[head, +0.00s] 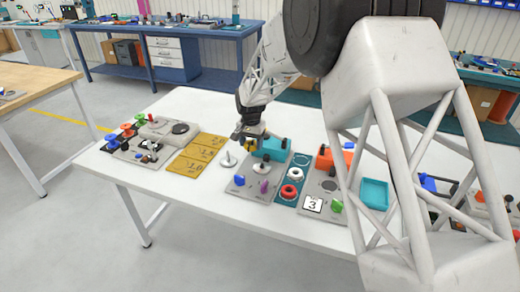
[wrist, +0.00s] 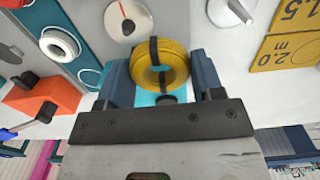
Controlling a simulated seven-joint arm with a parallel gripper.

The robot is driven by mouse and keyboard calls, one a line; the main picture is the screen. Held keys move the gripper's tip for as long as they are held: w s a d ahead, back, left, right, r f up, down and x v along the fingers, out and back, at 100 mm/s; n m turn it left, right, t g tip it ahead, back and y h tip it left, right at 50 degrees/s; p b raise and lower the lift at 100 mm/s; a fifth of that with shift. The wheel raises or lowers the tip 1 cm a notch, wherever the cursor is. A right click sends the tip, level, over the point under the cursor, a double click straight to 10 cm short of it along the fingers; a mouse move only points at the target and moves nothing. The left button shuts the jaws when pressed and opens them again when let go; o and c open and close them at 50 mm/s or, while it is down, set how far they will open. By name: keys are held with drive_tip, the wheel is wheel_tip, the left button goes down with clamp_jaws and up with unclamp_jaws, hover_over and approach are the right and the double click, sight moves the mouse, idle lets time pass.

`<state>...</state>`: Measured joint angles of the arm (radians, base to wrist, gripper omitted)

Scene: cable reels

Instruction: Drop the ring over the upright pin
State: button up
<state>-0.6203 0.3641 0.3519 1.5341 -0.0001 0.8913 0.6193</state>
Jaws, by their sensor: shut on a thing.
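My gripper (wrist: 160,68) is shut on a yellow ring (wrist: 175,56), a coil with black straps, which sits between the two blue-grey fingers. In the head view my gripper (head: 249,133) hangs above the table at the back edge of a grey panel, with a bit of yellow showing. A pale upright pin on a round base (head: 228,159) stands on the white table to the left of my gripper.
A white dial (wrist: 127,18) with a red mark is just beyond the ring. A teal strip holds a white ring (head: 296,173) and a red ring (head: 289,192). Yellow numbered plates (head: 195,155) lie left of the pin. An orange block (wrist: 42,98) is at left in the wrist view.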

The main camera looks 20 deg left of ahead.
drive_tip(key=r, duration=0.1)
hover_over(228, 161)
drive_tip(key=shift+w+a+r, duration=0.15)
drive_tip(key=shift+w, duration=0.2)
drive_tip(key=shift+f, duration=2.3)
drive_tip(key=shift+f, duration=0.2)
drive_tip(key=shift+f, duration=2.75)
drive_tip(key=o, duration=1.1)
